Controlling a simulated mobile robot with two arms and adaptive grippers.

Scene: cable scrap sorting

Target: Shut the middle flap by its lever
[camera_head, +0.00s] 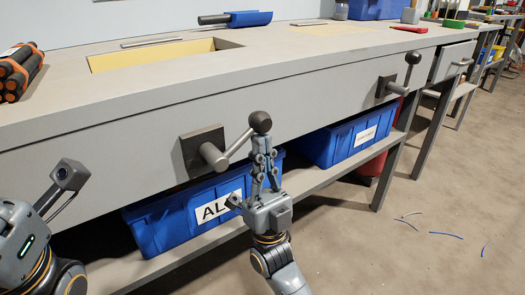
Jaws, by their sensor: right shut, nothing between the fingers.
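A lever with a round dark knob (260,122) sticks out from a square dark plate (203,151) on the bench's front face, its arm slanting up to the right. A second lever (413,58) with a black knob stands farther right. A rectangular opening (150,56) with a yellowish inside shows in the bench top, left of the nearer lever; a fainter yellowish patch (332,30) lies farther back. I cannot tell which is the middle flap. My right gripper (263,157) is shut and empty, fingers up, just below the nearer knob; contact is unclear. My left gripper (70,176) is at the lower left; its jaws are unclear.
A blue bin labelled "AL" (160,235) and another blue bin (330,148) stand on the lower shelf (335,178). Dark rolls with orange ends (20,72) and a blue scoop (248,18) lie on the bench top. Wire scraps (446,235) lie on open floor at right.

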